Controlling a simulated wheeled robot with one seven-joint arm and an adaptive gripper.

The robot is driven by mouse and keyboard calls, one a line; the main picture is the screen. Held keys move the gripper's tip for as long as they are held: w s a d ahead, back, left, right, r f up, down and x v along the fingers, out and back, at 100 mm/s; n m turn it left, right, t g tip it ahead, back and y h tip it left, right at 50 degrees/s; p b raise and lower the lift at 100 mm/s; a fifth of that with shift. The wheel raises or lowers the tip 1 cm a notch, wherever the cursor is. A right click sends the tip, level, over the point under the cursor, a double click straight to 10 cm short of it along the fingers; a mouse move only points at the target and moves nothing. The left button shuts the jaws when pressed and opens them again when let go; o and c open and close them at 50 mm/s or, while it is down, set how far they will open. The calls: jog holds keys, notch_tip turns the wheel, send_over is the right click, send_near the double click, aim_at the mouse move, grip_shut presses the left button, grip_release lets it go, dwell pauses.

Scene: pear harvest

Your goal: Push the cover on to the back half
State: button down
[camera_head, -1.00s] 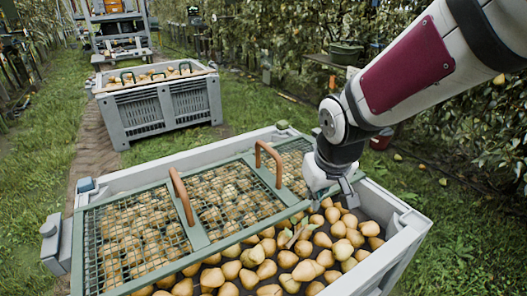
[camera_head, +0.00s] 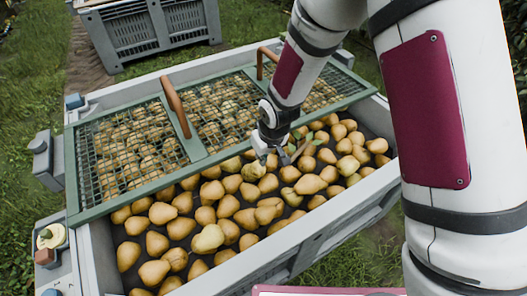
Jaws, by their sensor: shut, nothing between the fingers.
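The cover (camera_head: 200,160) is a green frame with wire mesh and two brown handles. It lies over the back half of the grey crate (camera_head: 90,262), and pears show through its mesh. The front half is uncovered, and many yellow pears (camera_head: 240,215) lie there. My gripper (camera_head: 263,158) is shut and empty, pointing down by the middle of the cover's front edge, just above the pears. I cannot tell whether it touches the cover. My arm hides part of the mesh and the right handle (camera_head: 265,60).
A second grey crate (camera_head: 145,35) stands behind on the path. Grass surrounds the crate. A side fitting with a cream round knob (camera_head: 52,236) sits at the crate's left. Leaves and a twig (camera_head: 300,148) lie among the pears.

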jog(key=b+x, duration=0.1)
jog(key=x, duration=0.4)
jog(key=shift+f, duration=0.25)
jog(key=shift+w+a+r, duration=0.15)
jog(key=shift+w+a, duration=0.2)
jog(key=shift+w, duration=0.15)
jog(key=shift+w+a+r, duration=0.15)
jog(key=shift+w+a, duration=0.15)
jog(key=shift+w, duration=0.25)
jog(key=shift+w+a+b, duration=0.3)
jog(key=shift+w+a, duration=0.1)
jog(key=shift+w, duration=0.2)
